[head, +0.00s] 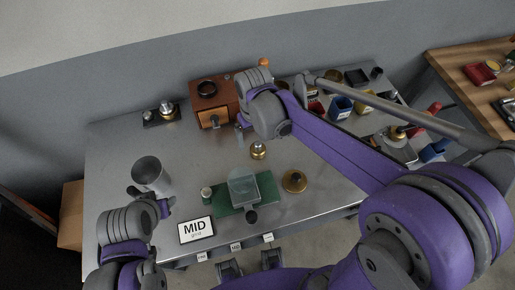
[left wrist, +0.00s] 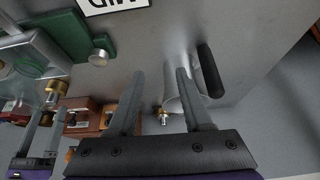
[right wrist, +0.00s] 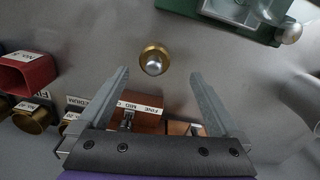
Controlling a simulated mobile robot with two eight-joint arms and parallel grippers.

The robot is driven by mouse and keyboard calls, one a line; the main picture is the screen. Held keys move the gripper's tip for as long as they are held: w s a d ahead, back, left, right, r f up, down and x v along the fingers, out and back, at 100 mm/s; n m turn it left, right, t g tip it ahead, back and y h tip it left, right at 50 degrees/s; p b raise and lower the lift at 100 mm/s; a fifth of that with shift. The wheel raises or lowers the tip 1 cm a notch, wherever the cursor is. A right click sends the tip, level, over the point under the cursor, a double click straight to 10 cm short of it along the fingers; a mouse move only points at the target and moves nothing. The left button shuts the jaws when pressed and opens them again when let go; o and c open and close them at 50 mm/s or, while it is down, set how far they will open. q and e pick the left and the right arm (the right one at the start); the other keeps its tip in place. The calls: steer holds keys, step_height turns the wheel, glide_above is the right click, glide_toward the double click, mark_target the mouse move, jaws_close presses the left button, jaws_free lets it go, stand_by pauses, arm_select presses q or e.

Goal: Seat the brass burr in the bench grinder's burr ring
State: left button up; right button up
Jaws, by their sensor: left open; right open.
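A brass burr (head: 258,150) with a silver knob stands on the bare middle of the metal bench; it also shows in the right wrist view (right wrist: 153,62). The bench grinder (head: 222,104) is a reddish-brown wooden box at the back, with a dark ring (head: 207,88) on top that looks like its burr ring. My right gripper (head: 240,136) is open and empty, with the burr ahead of its spread fingers, apart from them. My left gripper (head: 150,199) is open near the metal cup (head: 150,173); the cup's dark handle (left wrist: 210,72) shows in the left wrist view.
A green base (head: 226,206) with a clear box stands at the front middle, beside a MID sign (head: 196,230). A round brass piece (head: 294,181) lies right of it. A dark tray with metal pieces (head: 161,114) is at the back left. Coloured containers (head: 341,107) crowd the right.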

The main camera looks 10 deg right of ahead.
mark_target(258, 143)
steer(key=f, duration=0.5)
steer(key=shift+w+d+f, duration=0.25)
steer(key=shift+d+f, duration=0.1)
steer(key=shift+d, duration=0.05)
steer(key=shift+c, duration=0.2)
jaws_close()
